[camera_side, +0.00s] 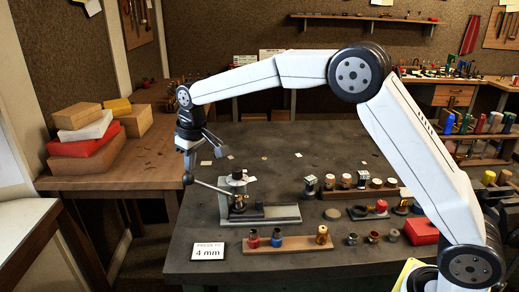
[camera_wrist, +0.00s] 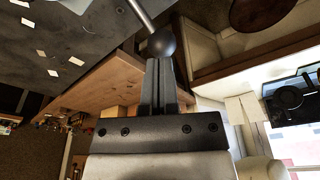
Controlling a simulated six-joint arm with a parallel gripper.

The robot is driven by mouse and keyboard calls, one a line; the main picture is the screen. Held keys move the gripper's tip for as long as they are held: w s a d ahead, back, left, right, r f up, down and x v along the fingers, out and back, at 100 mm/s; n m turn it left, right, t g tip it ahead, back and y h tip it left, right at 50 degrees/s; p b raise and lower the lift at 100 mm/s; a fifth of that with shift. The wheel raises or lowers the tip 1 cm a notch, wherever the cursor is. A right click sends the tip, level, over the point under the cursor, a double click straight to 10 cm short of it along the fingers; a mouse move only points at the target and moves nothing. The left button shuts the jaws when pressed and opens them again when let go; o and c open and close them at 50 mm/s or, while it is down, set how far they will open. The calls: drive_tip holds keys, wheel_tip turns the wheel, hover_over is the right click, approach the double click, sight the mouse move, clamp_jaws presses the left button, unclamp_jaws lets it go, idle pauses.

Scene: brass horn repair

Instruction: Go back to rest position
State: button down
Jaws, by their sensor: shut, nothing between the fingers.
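My gripper (camera_side: 188,170) is at the left of the dark work table, pointing down, with its fingers together and empty. Its tips are right at the ball knob (camera_side: 187,179) on the end of the press lever (camera_side: 210,188). In the wrist view the shut fingers (camera_wrist: 164,64) end at the dark ball knob (camera_wrist: 163,43), and the lever rod (camera_wrist: 141,13) runs off the top edge. I cannot tell whether tips and knob touch. The small press (camera_side: 238,182) stands on a grey base (camera_side: 277,214), its lever sloping up to the left.
A sign (camera_side: 208,252) reads "PRESS TO 4 mm". A wooden rack (camera_side: 288,244) with coloured pieces lies in front of the press. Several small parts and a red box (camera_side: 421,231) lie to the right. Boxes (camera_side: 87,140) are stacked on the left bench. The table behind the press is mostly clear.

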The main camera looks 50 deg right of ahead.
drive_tip(key=s+d+f+m, duration=0.1)
drive_tip(key=s+d+f, duration=0.2)
drive_tip(key=s, duration=0.6)
drive_tip(key=s+d+f+m, duration=0.1)
drive_tip(key=s+d+f, duration=0.2)
drive_tip(key=s, duration=0.7)
drive_tip(key=s+d+f, duration=0.3)
drive_tip(key=s, duration=0.7)
drive_tip(key=shift+s+d+f+m+h, duration=0.15)
drive_tip(key=shift+d+f+m+h, duration=0.15)
drive_tip(key=shift+d+f+m, duration=0.1)
